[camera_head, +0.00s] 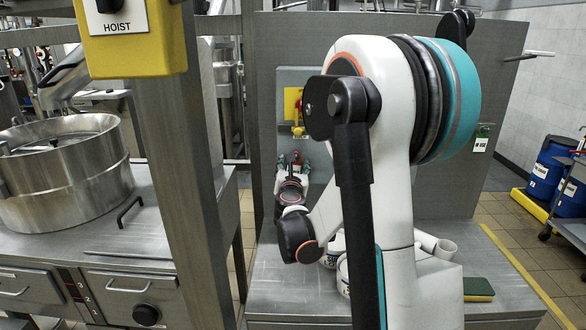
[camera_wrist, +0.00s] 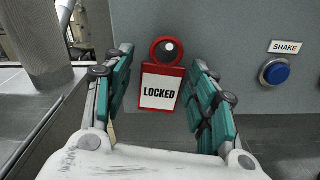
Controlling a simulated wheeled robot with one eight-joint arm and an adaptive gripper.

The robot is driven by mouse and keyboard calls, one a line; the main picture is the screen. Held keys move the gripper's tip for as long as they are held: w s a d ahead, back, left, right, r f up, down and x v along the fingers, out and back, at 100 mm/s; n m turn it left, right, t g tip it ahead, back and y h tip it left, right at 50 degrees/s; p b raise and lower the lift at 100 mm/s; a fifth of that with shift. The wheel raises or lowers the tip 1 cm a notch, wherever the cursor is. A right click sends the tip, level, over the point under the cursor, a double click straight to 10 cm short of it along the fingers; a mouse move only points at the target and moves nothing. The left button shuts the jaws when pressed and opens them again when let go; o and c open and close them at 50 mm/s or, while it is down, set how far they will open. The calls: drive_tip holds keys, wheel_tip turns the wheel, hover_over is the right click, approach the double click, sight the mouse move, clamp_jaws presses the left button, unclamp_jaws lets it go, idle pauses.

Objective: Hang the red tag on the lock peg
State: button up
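The red tag (camera_wrist: 178,71) has a white LOCKED label and a ring at its top. In the wrist view it hangs upright against a grey panel. A pale round end, seemingly the lock peg (camera_wrist: 169,46), shows inside the ring, so the ring appears to be around it. My gripper (camera_wrist: 161,64) is open, with one teal finger on each side of the tag and visible gaps between. In the head view my gripper (camera_head: 293,166) is low in front of the grey control box, and a small red patch between its fingers is too small to read.
A blue SHAKE button (camera_wrist: 275,72) is to the right of the tag. A yellow switch plate (camera_head: 294,106) is on the grey box (camera_head: 320,80) above my gripper. White containers (camera_head: 334,248) and a green-yellow sponge (camera_head: 478,289) are on the steel bench. A steel post (camera_head: 180,150) stands left.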

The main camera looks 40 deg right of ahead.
idle(0.3)
drive_tip(key=v, duration=1.2)
